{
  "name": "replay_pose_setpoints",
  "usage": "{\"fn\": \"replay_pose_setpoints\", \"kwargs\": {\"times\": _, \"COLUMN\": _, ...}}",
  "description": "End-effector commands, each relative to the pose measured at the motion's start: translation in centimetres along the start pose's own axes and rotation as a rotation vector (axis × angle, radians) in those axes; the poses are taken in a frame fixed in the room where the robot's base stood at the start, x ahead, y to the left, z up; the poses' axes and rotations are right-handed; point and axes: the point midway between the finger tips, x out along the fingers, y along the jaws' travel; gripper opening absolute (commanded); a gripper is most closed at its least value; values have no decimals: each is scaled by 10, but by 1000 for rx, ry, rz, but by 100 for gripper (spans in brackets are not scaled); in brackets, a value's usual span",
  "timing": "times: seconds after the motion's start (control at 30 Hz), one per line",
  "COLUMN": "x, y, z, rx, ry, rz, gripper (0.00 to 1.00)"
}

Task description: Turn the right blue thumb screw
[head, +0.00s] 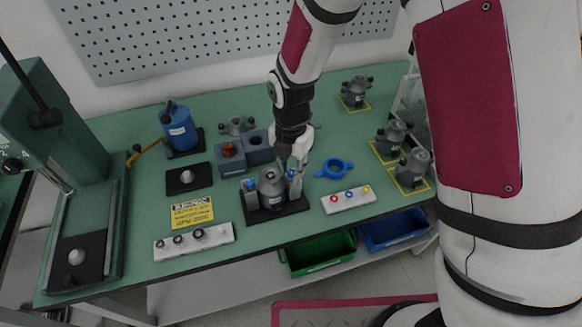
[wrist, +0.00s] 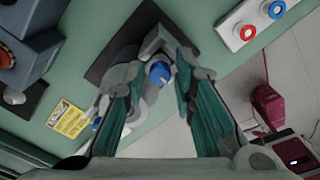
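The right blue thumb screw (wrist: 160,72) shows in the wrist view between my gripper's two fingertips, with a gap on each side. It sits on a grey bracket of the clamp fixture. My gripper (wrist: 158,82) is open and points down at the screw; in the head view my gripper (head: 291,163) is over the fixture's right post and partly hides it. The fixture's black base (head: 262,215) bears a grey stator housing (head: 271,188) between two posts. The left blue thumb screw (head: 250,186) is on the left post.
A yellow label (head: 192,212) and a white strip with dark rings (head: 194,241) lie left. A blue-grey block (head: 257,147) stands behind. Bins hang below the front edge.

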Motion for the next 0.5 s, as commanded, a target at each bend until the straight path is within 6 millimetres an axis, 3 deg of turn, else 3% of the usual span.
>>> {"fn": "replay_pose_setpoints", "kwargs": {"times": 0.03, "x": 0, "y": 0, "z": 0, "rx": 0, "ry": 0, "rz": 0, "gripper": 20}}
{"fn": "replay_pose_setpoints", "kwargs": {"times": 0.13, "x": 0, "y": 0, "z": 0, "rx": 0, "ry": 0, "rz": 0, "gripper": 0}}
{"fn": "replay_pose_setpoints", "kwargs": {"times": 0.5, "x": 0, "y": 0, "z": 0, "rx": 26, "ry": 0, "rz": 0, "gripper": 0}}
